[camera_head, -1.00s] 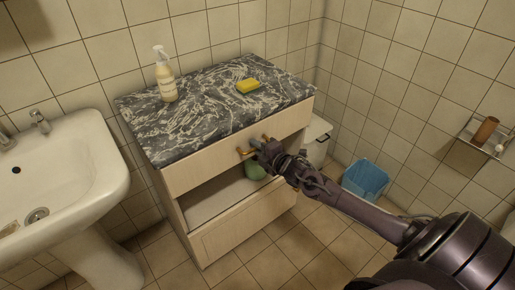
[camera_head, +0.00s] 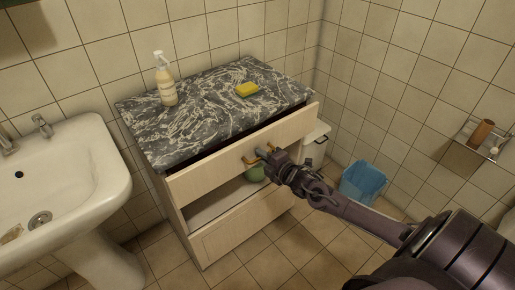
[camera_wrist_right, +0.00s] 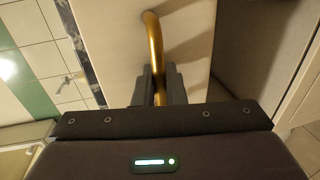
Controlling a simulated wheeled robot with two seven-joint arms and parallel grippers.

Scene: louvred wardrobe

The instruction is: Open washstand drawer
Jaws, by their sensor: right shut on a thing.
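The washstand (camera_head: 178,205) has a dark marbled top and pale wooden fronts. Its top drawer (camera_head: 215,172) stands pulled out a little, with a dark gap between its front and the marbled top. My right gripper (camera_head: 266,156) is shut on the drawer's brass handle (camera_head: 247,160). In the right wrist view, the fingers (camera_wrist_right: 159,88) close around the curved brass handle (camera_wrist_right: 153,45). My left gripper is not in view.
A soap bottle (camera_head: 166,80) and a yellow sponge (camera_head: 248,89) stand on the marbled top (camera_head: 205,110). Below is an open shelf with a green object (camera_head: 255,173), above a lower front (camera_head: 240,228). A white sink (camera_head: 75,170) is at left, a blue bin (camera_head: 362,182) at right.

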